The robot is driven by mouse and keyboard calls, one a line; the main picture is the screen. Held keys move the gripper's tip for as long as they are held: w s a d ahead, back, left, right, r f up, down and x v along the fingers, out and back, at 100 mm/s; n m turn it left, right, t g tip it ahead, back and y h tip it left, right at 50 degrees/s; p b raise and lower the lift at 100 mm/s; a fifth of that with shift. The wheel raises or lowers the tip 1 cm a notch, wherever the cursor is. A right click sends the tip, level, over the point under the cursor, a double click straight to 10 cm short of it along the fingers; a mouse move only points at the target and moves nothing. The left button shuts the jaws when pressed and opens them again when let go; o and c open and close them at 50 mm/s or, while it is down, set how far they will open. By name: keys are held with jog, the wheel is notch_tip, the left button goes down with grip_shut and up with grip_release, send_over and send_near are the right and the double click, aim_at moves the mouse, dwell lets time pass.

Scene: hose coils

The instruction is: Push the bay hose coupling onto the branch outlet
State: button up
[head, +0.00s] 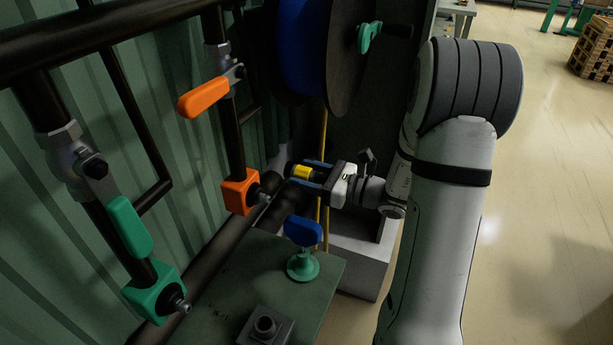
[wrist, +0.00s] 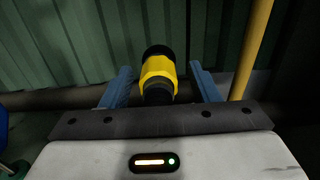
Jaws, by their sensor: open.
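The hose coupling (head: 301,171), yellow with a black end, lies between the two blue fingers of my gripper (head: 310,171). In the wrist view the coupling (wrist: 158,78) has a visible gap to each finger, so my gripper (wrist: 160,80) is open around it. What supports the coupling is not clear. An orange branch block (head: 239,191) with a short metal outlet (head: 264,198) is left of and below the coupling in the head view, apart from it. A green branch block (head: 155,291) with its own outlet (head: 181,304) is at the lower left.
An orange lever (head: 210,92) and a green lever (head: 130,228) sit on the pipes. A blue hose reel (head: 303,45) is behind. A yellow hose (wrist: 252,50) hangs right of my gripper. A blue-handled green valve (head: 303,264) stands on the bench (head: 222,290) below.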

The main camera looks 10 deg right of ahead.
aim_at(320, 178)
jog(key=shift+c, duration=0.4)
dwell(0.4)
jog(key=c, duration=1)
jog(key=o, duration=0.5)
jog(key=c, duration=0.5)
jog(key=shift+s, duration=0.1)
jog(key=shift+s+d, duration=0.2)
jog(key=shift+d, duration=0.05)
jog(key=shift+p+v, duration=0.35)
jog(key=shift+v, duration=0.75)
jog(key=shift+d, duration=0.1)
jog(key=shift+p+v, duration=0.45)
jog(key=shift+v, duration=2.65)
